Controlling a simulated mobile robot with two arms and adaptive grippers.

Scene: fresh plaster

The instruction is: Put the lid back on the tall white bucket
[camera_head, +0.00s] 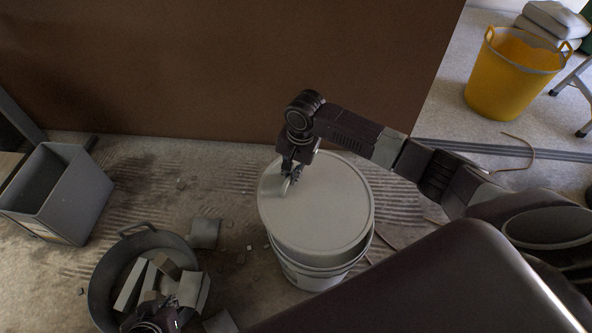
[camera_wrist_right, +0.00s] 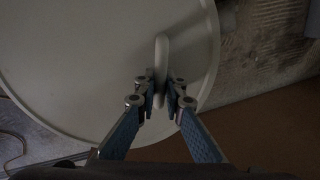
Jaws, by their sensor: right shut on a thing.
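The tall white bucket (camera_head: 318,277) stands on the floor at the centre of the head view. Its round white lid (camera_head: 325,205) is over its mouth, a little off to the upper left of the rim; I cannot tell whether it touches all round. My right gripper (camera_head: 289,183) is shut on the lid's raised handle near its left edge. In the right wrist view the fingers (camera_wrist_right: 161,97) pinch this upright handle (camera_wrist_right: 160,60) on the lid (camera_wrist_right: 80,60). My left gripper (camera_head: 152,324) shows only partly at the bottom edge, by the rubble tub; its jaws are unclear.
A dark round tub (camera_head: 105,283) with rubble stands left of the bucket, with loose pieces around it. A grey rectangular bin (camera_head: 70,205) is further left. A brown panel (camera_head: 230,70) closes the back. A yellow bucket (camera_head: 500,85) stands at the far right.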

